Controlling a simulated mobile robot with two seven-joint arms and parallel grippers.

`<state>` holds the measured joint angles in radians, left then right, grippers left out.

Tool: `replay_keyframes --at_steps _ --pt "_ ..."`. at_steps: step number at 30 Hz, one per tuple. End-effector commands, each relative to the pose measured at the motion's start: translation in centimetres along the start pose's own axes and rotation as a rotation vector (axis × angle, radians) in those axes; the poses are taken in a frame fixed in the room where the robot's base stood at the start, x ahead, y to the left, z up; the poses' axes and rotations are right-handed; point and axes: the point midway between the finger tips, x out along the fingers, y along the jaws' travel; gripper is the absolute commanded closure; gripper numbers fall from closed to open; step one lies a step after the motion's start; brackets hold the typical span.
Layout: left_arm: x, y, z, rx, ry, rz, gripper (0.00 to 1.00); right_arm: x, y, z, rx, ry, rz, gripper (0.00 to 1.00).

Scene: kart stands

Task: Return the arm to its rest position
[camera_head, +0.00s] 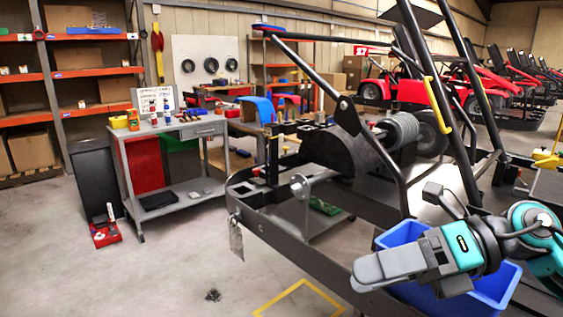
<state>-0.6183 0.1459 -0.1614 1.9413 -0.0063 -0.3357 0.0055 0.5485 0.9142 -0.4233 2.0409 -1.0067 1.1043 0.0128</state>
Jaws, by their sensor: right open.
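My right gripper (362,276) shows at the lower right, its grey fingers pointing left. It is open, and I see nothing held in it. My teal and grey right arm (530,228) comes in from the right edge. The gripper is in front of a blue bin (490,295) and hides part of it; I cannot tell whether they touch. My left arm and left gripper are not in view.
A black kart frame (300,245) on a stand fills the middle and right, close to my right arm. A grey workbench (180,130) with tools and bottles stands at the left. Shelves (70,75) line the wall. The floor at lower left is mostly clear.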

Motion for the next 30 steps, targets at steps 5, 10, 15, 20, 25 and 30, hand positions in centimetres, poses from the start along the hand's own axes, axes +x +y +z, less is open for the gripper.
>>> replay_keyframes --at_steps 5,10,15,20,25,30 --pt "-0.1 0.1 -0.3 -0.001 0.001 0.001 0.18 2.3 -0.8 1.8 0.381 -0.366 0.34 0.15" --pt "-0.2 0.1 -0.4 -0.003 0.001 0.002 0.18 1.5 -6.2 1.9 0.827 -0.745 0.533 0.15" --pt "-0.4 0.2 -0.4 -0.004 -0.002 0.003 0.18 0.6 -15.0 -3.5 1.345 -1.126 0.597 0.15" --pt "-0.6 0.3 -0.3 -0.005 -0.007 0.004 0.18 1.3 -21.8 -13.4 1.822 -1.427 0.547 0.15" --pt "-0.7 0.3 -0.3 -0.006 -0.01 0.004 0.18 2.8 -24.4 -22.6 2.173 -1.613 0.455 0.15" --pt "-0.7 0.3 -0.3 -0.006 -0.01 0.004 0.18 3.8 -24.8 -27.1 2.334 -1.687 0.397 0.15"
